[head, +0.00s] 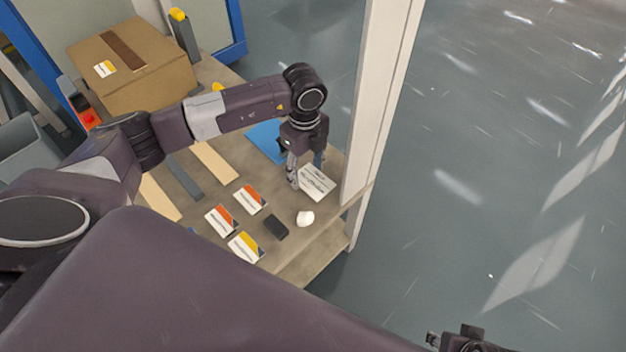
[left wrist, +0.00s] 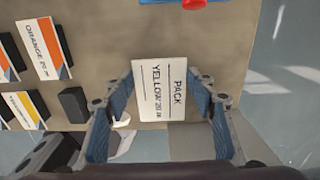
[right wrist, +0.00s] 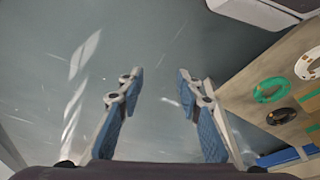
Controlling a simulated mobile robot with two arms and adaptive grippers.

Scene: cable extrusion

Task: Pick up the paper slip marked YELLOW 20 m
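The white paper slip (head: 318,182) lies on the shelf near its right end, beside the white post. In the left wrist view the slip (left wrist: 160,88) reads PACK YELLOW 20 m. My left gripper (head: 306,178) points down at the slip. In the left wrist view the left gripper (left wrist: 160,95) is open, with one blue-padded finger on each side of the slip; I cannot tell whether they touch it. My right gripper (right wrist: 158,85) is open and empty over the floor, away from the shelf; only a bit of it shows at the bottom of the head view.
Orange-marked cards (head: 221,220) and a yellow-marked card (head: 245,246) lie left of the slip. A black block (head: 276,228) and a white lump (head: 305,218) lie near the front edge. A white post (head: 380,100) stands close right of my left gripper. A cardboard box (head: 150,75) sits at the back.

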